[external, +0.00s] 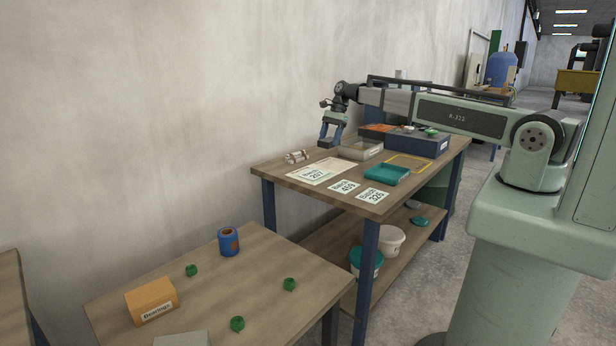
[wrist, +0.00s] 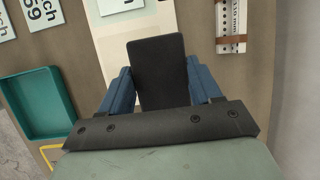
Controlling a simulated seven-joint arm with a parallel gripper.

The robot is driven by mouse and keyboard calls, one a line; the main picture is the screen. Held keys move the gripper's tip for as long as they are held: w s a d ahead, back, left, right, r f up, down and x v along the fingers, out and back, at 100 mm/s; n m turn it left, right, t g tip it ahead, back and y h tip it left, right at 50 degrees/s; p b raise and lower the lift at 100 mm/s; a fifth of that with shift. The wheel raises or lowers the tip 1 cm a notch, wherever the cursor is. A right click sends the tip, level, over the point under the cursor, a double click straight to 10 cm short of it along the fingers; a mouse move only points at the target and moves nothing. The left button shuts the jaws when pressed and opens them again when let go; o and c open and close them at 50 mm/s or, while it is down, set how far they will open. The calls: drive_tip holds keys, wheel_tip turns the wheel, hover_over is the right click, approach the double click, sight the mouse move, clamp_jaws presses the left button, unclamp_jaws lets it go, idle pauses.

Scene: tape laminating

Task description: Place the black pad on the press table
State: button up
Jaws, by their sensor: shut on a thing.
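My gripper (external: 331,138) hangs over the back left part of the wooden table (external: 276,176), above its surface. In the wrist view, the black pad (wrist: 158,66) is a flat dark rectangle with rounded corners. It is held between the two blue fingers of my gripper (wrist: 160,84), which is shut on it. The pad's far end sticks out past the fingers, over a pale sheet (wrist: 107,43) that lies on the table. The sheet also shows in the external view (external: 323,173). In the external view the pad cannot be clearly made out.
A teal tray (wrist: 38,108), also in the external view (external: 387,174), sits near several white batch cards (external: 372,195). A grey box (external: 360,149) and a dark blue box (external: 417,143) stand farther right. A small white item (external: 297,156) lies left. A lower table (external: 215,290) is in front.

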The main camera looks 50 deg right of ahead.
drive_tip(key=shift+f, duration=3.2)
drive_tip(key=shift+f, duration=0.3)
drive_tip(key=o, duration=1.3)
drive_tip(key=shift+r, duration=0.1)
drive_tip(key=v, duration=1.3)
drive_tip(key=shift+d+r, duration=0.1)
drive_tip(key=shift+r, duration=0.25)
